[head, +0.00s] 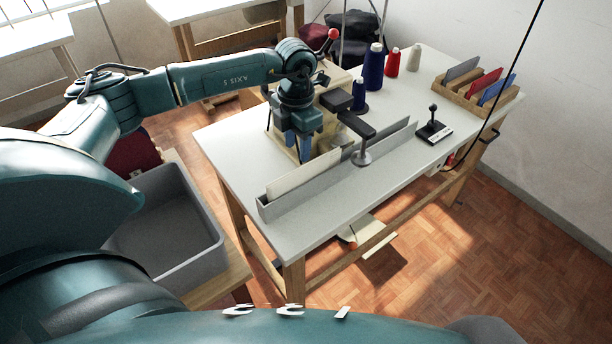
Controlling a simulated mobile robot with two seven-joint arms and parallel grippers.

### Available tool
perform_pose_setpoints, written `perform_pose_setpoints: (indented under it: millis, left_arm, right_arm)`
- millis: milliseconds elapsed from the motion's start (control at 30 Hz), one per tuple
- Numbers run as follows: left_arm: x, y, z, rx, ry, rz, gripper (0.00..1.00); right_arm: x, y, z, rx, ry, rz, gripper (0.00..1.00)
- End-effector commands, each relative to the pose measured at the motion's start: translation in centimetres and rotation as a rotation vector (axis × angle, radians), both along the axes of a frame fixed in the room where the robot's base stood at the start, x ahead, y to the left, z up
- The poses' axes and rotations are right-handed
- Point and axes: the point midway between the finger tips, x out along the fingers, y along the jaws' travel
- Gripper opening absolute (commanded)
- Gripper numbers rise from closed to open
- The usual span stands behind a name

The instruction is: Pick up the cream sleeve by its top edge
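The cream sleeve (300,178) stands on its edge as a flat panel in a long grey trough (300,196) at the front of the white table. Its top edge shows above the trough wall. My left gripper (304,158) points down just behind and above the middle of that top edge. Its two blue fingers look apart, with nothing seen between them. Whether a fingertip touches the sleeve cannot be told. The lower part of the sleeve is hidden by the trough wall. My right gripper is not in view.
A cream and black machine (359,128) stands close behind and right of my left gripper. Blue (374,68), red (391,63) and cream spools stand farther back. A wooden rack (462,97) with coloured cards and a small joystick box (434,133) are at right. A grey bin (165,225) stands left.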

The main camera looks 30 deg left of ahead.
Motion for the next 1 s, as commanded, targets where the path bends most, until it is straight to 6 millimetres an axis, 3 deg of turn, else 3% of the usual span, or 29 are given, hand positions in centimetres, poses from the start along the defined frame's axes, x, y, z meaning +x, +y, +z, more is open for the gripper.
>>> perform_pose_setpoints:
  millis: [100,367,633,933,1000]
  left_arm:
    - [-0.1,0.0,-2.0,-0.001,0.003,-0.001,0.40]
    - [-0.1,-0.1,-4.0,-0.002,0.001,-0.002,0.40]
    - [-0.3,-0.1,-7.9,-0.003,0.001,-0.002,0.40]
    - [-0.3,-0.1,-8.7,-0.004,-0.001,-0.002,0.40]
    - [-0.3,-0.1,-8.6,-0.004,-0.001,-0.002,0.36]
  right_arm:
    - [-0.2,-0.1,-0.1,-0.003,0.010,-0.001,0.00]
    - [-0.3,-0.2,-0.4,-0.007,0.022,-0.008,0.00]
    - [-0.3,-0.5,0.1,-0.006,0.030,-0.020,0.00]
    - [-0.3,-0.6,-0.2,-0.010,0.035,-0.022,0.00]
    - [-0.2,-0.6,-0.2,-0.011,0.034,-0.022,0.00]
